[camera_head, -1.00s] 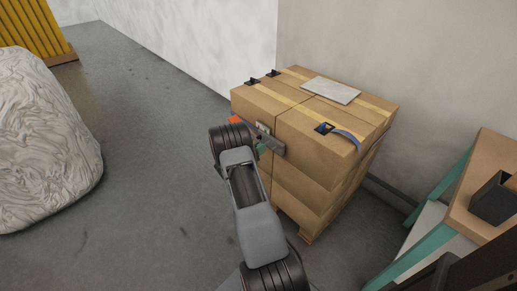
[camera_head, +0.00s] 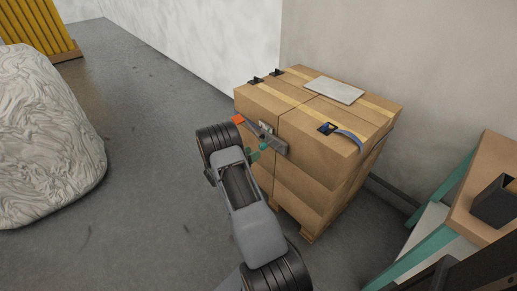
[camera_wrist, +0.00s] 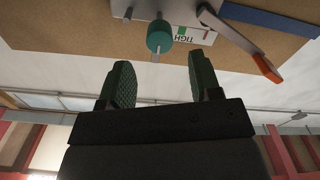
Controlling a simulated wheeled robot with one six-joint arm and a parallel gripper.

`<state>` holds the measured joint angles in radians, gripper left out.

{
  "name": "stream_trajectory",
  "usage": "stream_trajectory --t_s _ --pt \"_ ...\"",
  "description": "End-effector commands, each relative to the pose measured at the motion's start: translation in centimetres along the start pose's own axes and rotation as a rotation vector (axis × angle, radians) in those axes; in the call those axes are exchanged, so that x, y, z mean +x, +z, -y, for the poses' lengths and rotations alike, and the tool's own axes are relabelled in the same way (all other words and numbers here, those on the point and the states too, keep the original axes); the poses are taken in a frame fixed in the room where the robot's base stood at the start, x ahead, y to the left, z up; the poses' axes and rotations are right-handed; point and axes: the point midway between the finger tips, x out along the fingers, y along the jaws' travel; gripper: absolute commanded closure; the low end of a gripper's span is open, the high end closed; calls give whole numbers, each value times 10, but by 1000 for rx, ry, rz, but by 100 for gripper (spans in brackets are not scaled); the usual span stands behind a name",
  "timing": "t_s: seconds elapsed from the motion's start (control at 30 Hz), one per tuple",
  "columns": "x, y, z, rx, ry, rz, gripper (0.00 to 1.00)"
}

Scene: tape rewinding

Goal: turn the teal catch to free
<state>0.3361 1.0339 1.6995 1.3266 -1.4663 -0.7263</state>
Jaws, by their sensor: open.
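The teal catch (camera_wrist: 158,37) is a small round knob on a metal fitting on the front of the stacked boxes. A pale pointer sticks out below it in the wrist view. The head view shows the catch (camera_head: 264,146) small beside my gripper. A white label (camera_wrist: 195,35) with the letters "TIGH" and a green and red strip sits next to the knob. My gripper (camera_wrist: 162,78) is open and empty, its two green ribbed fingers pointing toward the boxes. The knob lies beyond the fingertips, roughly between them, with a gap.
A metal lever with an orange tip (camera_wrist: 267,68) juts out to the right of the knob in the wrist view. The boxes (camera_head: 315,175) stand on a pallet by the wall. A teal-legged table (camera_head: 440,240) is at right. A wrapped bundle (camera_head: 45,140) stands at left.

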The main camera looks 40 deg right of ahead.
Motion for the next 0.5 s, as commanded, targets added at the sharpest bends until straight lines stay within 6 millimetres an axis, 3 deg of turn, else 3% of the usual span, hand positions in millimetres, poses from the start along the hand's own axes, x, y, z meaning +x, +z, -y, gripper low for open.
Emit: stream_trajectory --t_s 0.2,0.5 --pt "-43 -1 0 0 -2 -1 42" --pt "-73 0 0 0 -1 0 42"
